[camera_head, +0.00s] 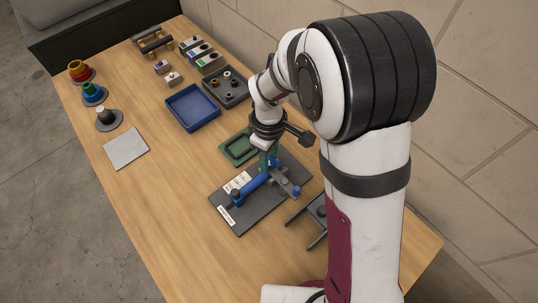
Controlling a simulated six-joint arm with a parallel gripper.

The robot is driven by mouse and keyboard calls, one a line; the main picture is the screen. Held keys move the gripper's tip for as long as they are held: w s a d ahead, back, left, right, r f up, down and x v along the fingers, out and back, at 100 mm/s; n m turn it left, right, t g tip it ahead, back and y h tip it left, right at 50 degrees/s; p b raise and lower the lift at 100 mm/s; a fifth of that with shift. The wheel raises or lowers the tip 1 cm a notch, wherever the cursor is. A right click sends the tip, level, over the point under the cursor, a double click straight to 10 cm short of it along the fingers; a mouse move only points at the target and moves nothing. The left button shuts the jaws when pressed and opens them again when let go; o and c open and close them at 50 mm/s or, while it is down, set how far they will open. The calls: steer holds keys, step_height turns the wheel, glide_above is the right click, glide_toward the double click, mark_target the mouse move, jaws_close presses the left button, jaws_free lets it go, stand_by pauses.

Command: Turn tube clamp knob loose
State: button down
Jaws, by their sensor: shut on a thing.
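The tube chassis is a dark plate (236,222) with white labels on it, lying on the wooden table. A blue tube (254,184) runs across it in dark clamps. A dark clamp part with a small knob (234,195) stands at the tube's left end. My gripper (269,162) points down over the right part of the chassis, with its teal fingers shut at the clamp there. The clamp knob between the fingers is mostly hidden by them.
A green tray (228,150) is close behind my gripper. A blue tray (169,113) and a dark tray with small parts (238,97) lie farther back. A grey bracket (310,218) lies right of the plate. A light grey square (117,151) lies on the left, with clear table in front.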

mark_target(270, 160)
steer(key=n, duration=0.4)
steer(key=shift+n, duration=1.8)
steer(key=c, duration=0.5)
jaws_free()
step_height(270, 160, up, 16)
steer(key=shift+f, duration=0.1)
steer(key=shift+d, duration=0.1)
